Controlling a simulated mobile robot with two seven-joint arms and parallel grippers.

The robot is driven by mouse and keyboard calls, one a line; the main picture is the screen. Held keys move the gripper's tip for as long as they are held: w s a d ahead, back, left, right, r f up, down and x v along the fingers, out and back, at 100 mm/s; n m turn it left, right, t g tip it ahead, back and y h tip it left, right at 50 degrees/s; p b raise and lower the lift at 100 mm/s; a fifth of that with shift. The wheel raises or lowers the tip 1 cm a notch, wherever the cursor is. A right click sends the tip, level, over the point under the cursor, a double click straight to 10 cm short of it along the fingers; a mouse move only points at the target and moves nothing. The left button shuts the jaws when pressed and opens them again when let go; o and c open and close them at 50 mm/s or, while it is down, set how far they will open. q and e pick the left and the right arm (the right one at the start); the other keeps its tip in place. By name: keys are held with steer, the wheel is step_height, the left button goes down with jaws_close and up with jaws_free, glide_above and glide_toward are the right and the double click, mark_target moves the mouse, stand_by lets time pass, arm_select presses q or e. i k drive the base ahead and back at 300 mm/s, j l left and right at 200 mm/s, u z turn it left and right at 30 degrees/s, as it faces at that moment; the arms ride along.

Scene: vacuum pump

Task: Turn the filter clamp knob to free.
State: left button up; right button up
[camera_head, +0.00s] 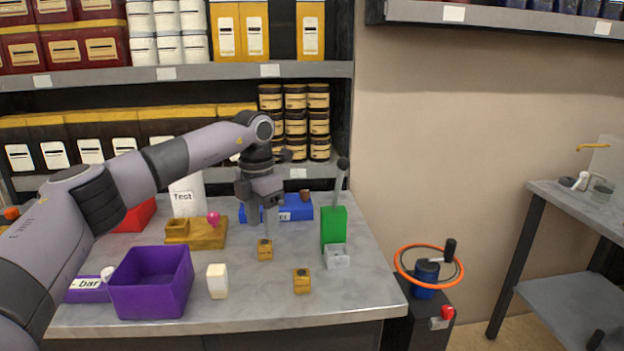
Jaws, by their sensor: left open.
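My left gripper (269,222) hangs pointing down over the middle of the table (390,308), open, its fingers above a small yellow block (265,250). I see no thing clearly marked as the filter clamp knob. A pink knob (213,218) stands on a yellow base (207,238) to the left of the gripper. A blue base (297,208) with a partly hidden label and a brown knob (305,195) on top lies behind the gripper. A red knob (447,312) shows low at the right. My right gripper is not in view.
A purple bin (150,283) and a white block (217,281) stand at the front left. Another yellow block (302,281) lies at the front. A green block (333,227) with an upright lever stands to the right. An orange handwheel (428,248) is beside the table.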

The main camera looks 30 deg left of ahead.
mark_target(304, 194)
steer(key=i+j, duration=0.25)
steer(key=i, duration=0.25)
steer(key=i+j, duration=0.2)
steer(key=i, duration=0.3)
